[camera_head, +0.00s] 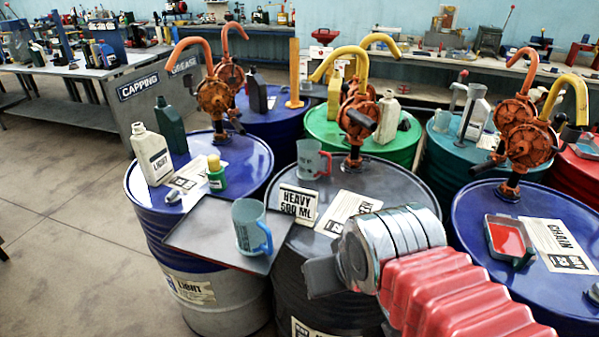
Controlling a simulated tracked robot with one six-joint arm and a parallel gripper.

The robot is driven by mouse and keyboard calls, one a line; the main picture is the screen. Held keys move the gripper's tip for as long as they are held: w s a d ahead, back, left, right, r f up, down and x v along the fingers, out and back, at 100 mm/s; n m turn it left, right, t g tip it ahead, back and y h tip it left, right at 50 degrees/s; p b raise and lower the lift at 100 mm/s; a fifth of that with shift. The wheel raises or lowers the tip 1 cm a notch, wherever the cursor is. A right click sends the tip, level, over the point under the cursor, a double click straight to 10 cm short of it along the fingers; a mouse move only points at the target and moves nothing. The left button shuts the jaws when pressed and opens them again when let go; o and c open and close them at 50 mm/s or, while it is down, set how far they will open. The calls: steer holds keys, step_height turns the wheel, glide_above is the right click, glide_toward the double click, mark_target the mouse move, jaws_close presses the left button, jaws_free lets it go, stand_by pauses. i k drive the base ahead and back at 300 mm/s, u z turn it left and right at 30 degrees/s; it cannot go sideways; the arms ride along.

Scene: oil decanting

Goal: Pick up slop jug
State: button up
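Two translucent jugs stand upright near the middle. One jug with a blue handle (247,230) stands on a dark flat tray (195,243) bridging the blue and dark drums. The other jug with a red handle (311,159) stands farther back on the dark drum. Their small labels are too blurred to tell which is the slop jug. My gripper (322,277) is low at the centre right, in front of the dark drum, right of and nearer than the blue-handled jug. It appears apart from both jugs. Its fingers are seen side-on, so their opening is hidden.
A light bottle (151,155) and green bottle (216,174) stand on the left blue drum (247,157). Orange and yellow hand pumps (357,116) rise behind. A red-filled pan (509,240) sits right.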

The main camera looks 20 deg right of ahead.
mark_target(309, 151)
steer(key=u, duration=0.4)
steer(key=k, duration=0.95)
steer(key=u, duration=0.8)
steer(key=i, duration=1.45)
steer(key=z, duration=0.5)
steer(key=i, duration=0.65)
steer(key=z, duration=0.5)
